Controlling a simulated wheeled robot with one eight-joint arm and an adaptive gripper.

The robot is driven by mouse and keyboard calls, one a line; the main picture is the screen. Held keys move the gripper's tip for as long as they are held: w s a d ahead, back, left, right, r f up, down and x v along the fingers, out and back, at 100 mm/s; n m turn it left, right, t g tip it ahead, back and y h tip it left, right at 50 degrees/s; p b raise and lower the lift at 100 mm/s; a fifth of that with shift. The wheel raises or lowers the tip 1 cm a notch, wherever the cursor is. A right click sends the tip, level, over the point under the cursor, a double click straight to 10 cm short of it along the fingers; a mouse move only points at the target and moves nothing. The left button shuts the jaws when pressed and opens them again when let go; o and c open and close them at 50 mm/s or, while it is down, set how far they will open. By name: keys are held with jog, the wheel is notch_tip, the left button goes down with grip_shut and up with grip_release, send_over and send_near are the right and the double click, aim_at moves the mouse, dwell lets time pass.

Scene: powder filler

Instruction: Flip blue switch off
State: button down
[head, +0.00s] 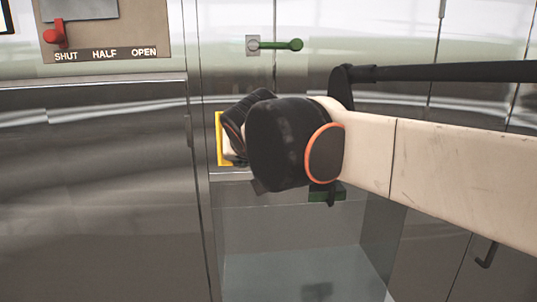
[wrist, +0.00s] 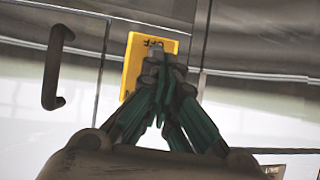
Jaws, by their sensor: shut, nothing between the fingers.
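A yellow switch plate (wrist: 131,68) is on the steel front in the wrist view, with dark lettering near its top edge that seems to read OFF. My gripper (wrist: 162,72) is shut and empty, its fingertips in front of the plate. I cannot tell whether they touch it. The fingers hide most of the plate's middle, so the blue switch itself and its position cannot be made out. In the head view only the left edge of the yellow plate (head: 220,150) shows beside my dark wrist, which covers the rest.
A green lever (head: 290,45) is above the plate. A red lever (head: 55,36) sits on a panel (head: 105,55) marked SHUT, HALF, OPEN at upper left. A transparent-looking bin (head: 290,245) is below my arm. A dark handle (wrist: 55,68) is left of the plate in the wrist view.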

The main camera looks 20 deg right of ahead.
jog(key=s, duration=0.2)
jog(key=s+a, duration=0.1)
jog(key=s, duration=0.1)
jog(key=shift+r, duration=0.4)
jog(key=shift+w, duration=0.1)
jog(key=s+f+n+g+b, duration=0.1)
jog(key=s+f+b, duration=0.5)
jog(key=f, duration=1.2)
jog(key=s+f+n+g+y+b, duration=0.1)
jog(key=s+f+b, duration=0.5)
jog(key=f+b, duration=0.9)
jog(key=s+f+n+g+y+b, duration=0.1)
jog(key=s+f+b, duration=0.5)
jog(key=f, duration=1.6)
jog(key=g+b, duration=0.1)
jog(key=b, duration=0.3)
jog(key=shift+d+g, duration=0.3)
jog(key=shift+d, duration=0.1)
jog(key=c, duration=2.3)
grip_release()
